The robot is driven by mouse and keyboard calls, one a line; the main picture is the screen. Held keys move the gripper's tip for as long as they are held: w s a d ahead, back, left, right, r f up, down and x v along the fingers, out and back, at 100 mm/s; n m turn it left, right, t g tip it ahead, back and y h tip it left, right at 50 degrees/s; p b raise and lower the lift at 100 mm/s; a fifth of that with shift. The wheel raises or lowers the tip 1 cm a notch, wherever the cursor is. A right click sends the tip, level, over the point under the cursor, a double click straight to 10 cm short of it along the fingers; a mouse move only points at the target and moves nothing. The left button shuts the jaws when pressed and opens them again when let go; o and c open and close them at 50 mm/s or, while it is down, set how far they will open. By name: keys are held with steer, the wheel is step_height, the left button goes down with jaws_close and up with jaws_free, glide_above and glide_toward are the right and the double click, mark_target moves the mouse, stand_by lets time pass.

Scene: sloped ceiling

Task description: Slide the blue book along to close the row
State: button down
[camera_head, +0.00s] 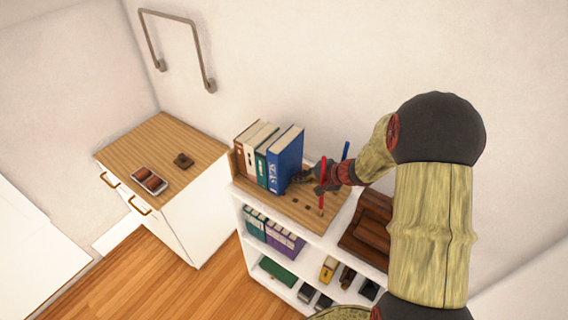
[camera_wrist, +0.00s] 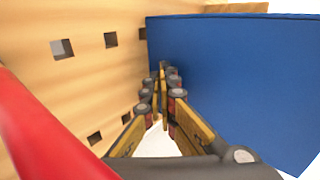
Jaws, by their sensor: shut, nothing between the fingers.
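The blue book (camera_head: 286,160) stands upright at the right end of a short row on the wooden top of a white shelf unit. The row to its left holds a teal book (camera_head: 262,168), a pale book and a brown book; the blue book appears to stand against the teal one. My gripper (camera_head: 296,178) is shut and empty at the blue book's right side, low near the shelf top. In the wrist view, my shut fingers (camera_wrist: 162,75) point along the blue cover (camera_wrist: 235,75), very close to it; I cannot tell whether they touch.
The shelf top (camera_head: 300,208) has small square holes. A red post (camera_head: 322,188) and a blue post (camera_head: 345,150) are near my wrist. Lower shelves hold binders (camera_head: 284,240) and small items. A wooden-topped cabinet (camera_head: 160,138) stands left.

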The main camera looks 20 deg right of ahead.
mark_target(291, 156)
steer(key=shift+w+a+b, duration=0.4)
steer(key=shift+w+a, duration=0.05)
steer(key=shift+w, duration=0.15)
steer(key=shift+s+d+b, duration=0.35)
steer(key=shift+s+d, duration=0.1)
steer(key=shift+s, duration=0.3)
steer(key=shift+r+p, duration=3.1)
steer(key=shift+r, duration=2.9)
